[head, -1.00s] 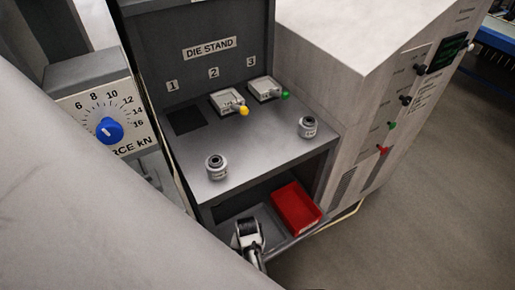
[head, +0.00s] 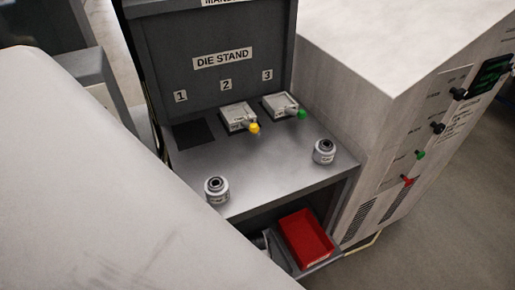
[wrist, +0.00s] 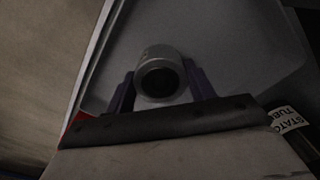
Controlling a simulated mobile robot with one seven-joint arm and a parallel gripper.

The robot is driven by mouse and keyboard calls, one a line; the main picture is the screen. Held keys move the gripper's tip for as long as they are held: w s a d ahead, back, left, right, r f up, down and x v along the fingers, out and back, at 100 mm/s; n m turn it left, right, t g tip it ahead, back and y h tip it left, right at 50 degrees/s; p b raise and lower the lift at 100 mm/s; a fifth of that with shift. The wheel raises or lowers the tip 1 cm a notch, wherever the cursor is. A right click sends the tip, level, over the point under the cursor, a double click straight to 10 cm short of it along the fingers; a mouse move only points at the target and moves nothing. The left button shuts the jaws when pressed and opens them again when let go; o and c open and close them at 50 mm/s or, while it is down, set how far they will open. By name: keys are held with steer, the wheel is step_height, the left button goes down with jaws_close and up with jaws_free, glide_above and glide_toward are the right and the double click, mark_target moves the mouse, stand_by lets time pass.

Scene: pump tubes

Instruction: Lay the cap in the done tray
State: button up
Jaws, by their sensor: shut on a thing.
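A silver-grey round cap (wrist: 158,57) with a dark round opening is between the fingers of my gripper (wrist: 160,82) in the wrist view. The gripper is shut on it. Beyond the cap lies a grey tray-like surface (wrist: 215,35) with a pale raised rim; I cannot tell whether they touch. A red tray (head: 293,238) sits on the lower shelf in the head view. No label shows which tray is the done tray.
The die stand top (head: 265,170) carries a left metal cylinder (head: 217,191) and a right one (head: 324,152). A pale cabinet (head: 365,110) stands right. The shelf is under the stand top.

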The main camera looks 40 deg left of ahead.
stand_by(0.3)
steer(key=shift+f, duration=0.2)
steer(key=o, duration=1.3)
step_height(320, 180, up, 8)
steer(key=shift+f, duration=0.1)
